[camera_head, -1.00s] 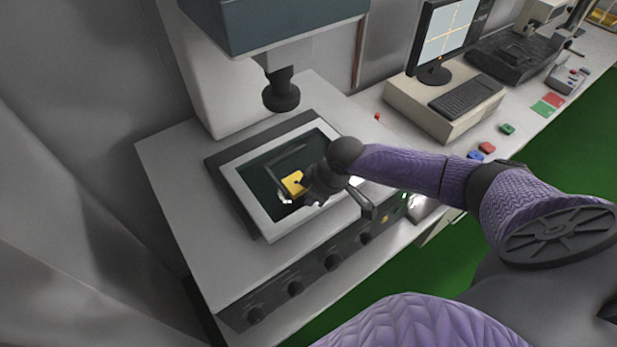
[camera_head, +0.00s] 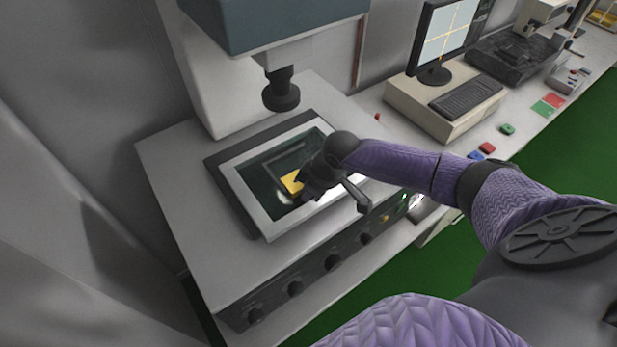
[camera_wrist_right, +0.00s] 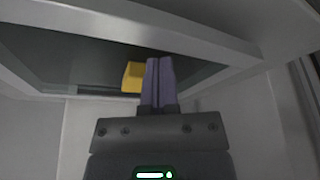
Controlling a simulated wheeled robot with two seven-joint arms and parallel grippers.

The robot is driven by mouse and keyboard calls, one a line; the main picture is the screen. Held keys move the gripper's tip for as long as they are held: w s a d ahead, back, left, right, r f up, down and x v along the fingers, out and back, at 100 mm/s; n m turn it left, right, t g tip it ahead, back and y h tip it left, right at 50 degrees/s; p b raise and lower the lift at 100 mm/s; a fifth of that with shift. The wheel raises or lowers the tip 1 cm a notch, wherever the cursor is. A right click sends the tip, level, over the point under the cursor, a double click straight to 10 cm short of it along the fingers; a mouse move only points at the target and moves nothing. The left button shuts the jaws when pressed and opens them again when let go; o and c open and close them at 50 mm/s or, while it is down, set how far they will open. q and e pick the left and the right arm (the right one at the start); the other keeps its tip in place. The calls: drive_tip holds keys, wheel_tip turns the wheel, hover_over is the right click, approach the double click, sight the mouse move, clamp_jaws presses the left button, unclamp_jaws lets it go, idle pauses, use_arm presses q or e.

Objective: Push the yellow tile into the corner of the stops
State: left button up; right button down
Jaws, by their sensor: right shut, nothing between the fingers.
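The yellow tile (camera_head: 291,182) lies on the dark glass of the framed stage, partly covered by my right gripper. It also shows in the right wrist view (camera_wrist_right: 131,78), just left of the fingers. My right gripper (camera_head: 304,193) is shut and empty, its purple fingertips (camera_wrist_right: 158,70) side by side at the tile's right side. I cannot tell whether they touch the tile. Thin dark bars (camera_head: 272,164), which look like the stops, lie on the glass beyond the tile; their corner is not clear. My left gripper is not in view.
A pale raised frame (camera_head: 243,201) surrounds the glass. A black lens (camera_head: 281,97) hangs over the stage's far side. Knobs (camera_head: 333,262) line the machine's front. A monitor (camera_head: 446,36) and keyboard (camera_head: 466,97) stand to the right.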

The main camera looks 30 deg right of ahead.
sight(290, 175)
drive_tip(key=shift+w+a+b, duration=0.15)
drive_tip(key=shift+w+b, duration=1.2)
drive_tip(key=shift+w, duration=0.3)
drive_tip(key=shift+w+a+b, duration=0.15)
drive_tip(key=shift+w+b, duration=1.2)
drive_tip(key=shift+w, duration=0.3)
drive_tip(key=p+v, duration=0.1)
drive_tip(key=p, duration=0.1)
drive_tip(key=p+v, duration=0.3)
drive_tip(key=p, duration=0.2)
drive_tip(key=shift+s+a+r, duration=0.25)
drive_tip(key=shift+s+a, duration=0.05)
drive_tip(key=shift+s, duration=0.1)
drive_tip(key=shift+f, duration=0.15)
